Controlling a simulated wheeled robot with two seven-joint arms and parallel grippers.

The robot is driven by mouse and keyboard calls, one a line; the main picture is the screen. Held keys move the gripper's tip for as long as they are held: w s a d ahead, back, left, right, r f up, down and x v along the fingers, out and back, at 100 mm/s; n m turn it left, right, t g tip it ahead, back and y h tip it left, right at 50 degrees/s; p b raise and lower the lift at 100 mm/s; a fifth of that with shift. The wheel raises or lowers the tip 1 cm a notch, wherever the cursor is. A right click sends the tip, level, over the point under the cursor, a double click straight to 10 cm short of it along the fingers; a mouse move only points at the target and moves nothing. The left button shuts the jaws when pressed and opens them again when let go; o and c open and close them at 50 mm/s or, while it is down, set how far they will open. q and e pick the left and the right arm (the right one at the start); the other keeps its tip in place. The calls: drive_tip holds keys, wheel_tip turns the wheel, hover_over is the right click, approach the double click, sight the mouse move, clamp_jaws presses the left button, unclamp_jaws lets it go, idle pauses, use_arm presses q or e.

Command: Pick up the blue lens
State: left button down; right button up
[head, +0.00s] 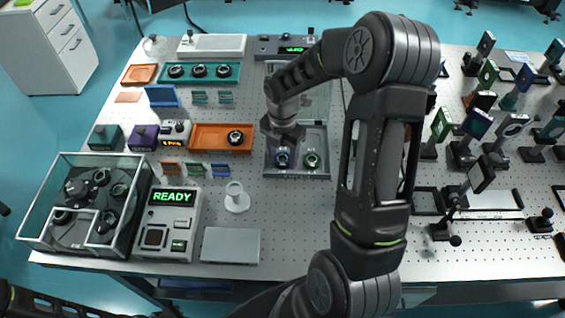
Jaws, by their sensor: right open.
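A small blue-rimmed lens (282,159) sits in a grey metal tray (318,176), at its front left. A green-rimmed lens (312,160) sits beside it on the right in the same tray. My right gripper (282,148) points down directly over the blue lens, with its fingertips at or just above it. Its fingers hide part of the lens, and I cannot tell whether they touch it. The gripper is open. My left gripper is out of view; a dark arm part shows at the bottom left.
An orange tray (210,148) with a dark ring stands left of the grey tray. A teal tray (229,81) with several dark rings lies farther back. A READY device (182,246) and a glass-walled box (32,205) stand front left. Many mounted optics (480,122) crowd the right.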

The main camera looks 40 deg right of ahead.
sight(283, 158)
drive_tip(key=shift+r, duration=0.1)
idle(0.4)
drive_tip(key=c, duration=1.1)
drive_tip(key=shift+r, duration=0.1)
drive_tip(key=shift+r+p, duration=0.35)
drive_tip(key=shift+p, duration=0.1)
wheel_tip(283, 158, up, 3)
drive_tip(key=shift+f+p, duration=0.2)
drive_tip(key=shift+p, duration=0.8)
wheel_tip(283, 158, up, 6)
drive_tip(key=shift+r, duration=0.25)
